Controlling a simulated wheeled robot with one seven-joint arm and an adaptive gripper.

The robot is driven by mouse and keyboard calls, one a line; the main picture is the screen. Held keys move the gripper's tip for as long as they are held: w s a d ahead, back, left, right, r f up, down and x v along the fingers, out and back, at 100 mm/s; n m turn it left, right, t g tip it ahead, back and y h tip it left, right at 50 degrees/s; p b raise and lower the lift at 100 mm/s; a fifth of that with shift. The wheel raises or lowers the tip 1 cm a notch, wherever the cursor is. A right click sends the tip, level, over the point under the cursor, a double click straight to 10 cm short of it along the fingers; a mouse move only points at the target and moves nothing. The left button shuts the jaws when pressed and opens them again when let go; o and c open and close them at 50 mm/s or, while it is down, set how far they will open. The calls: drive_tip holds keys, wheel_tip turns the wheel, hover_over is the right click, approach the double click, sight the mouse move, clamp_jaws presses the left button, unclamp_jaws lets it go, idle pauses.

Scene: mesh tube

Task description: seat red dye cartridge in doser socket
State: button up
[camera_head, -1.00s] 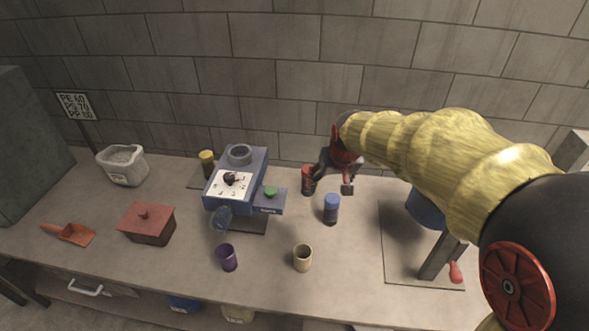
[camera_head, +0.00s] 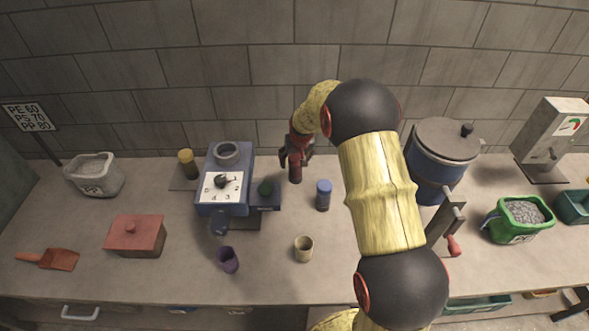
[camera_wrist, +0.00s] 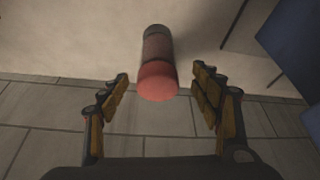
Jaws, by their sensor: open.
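The red dye cartridge (camera_head: 295,172) stands upright on the bench, right of the blue doser (camera_head: 228,178). It also shows in the wrist view (camera_wrist: 158,65), with its red end toward me, centred between the fingertips. My gripper (camera_head: 297,157) is over the cartridge from above. In the wrist view my gripper (camera_wrist: 160,76) is open, with a visible gap on each side of the cartridge. The doser has a round grey opening (camera_head: 227,151) on top and a numbered white dial plate. I cannot tell for certain which opening is the socket.
A blue-capped cartridge (camera_head: 323,196) stands close in front right of the red one. A yellow-capped one (camera_head: 187,163) is left of the doser. Purple (camera_head: 228,260) and beige (camera_head: 304,248) cups stand in front. A large blue pot (camera_head: 437,165) is at right.

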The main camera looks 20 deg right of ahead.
sight(294, 171)
drive_tip(key=x, duration=0.4)
drive_tip(key=shift+w+d+b, duration=0.15)
drive_tip(key=shift+d+b, duration=0.05)
drive_tip(key=shift+b, duration=0.1)
drive_tip(key=shift+c, duration=0.6)
drive_tip(key=c, duration=1.1)
drive_tip(key=shift+c, duration=0.7)
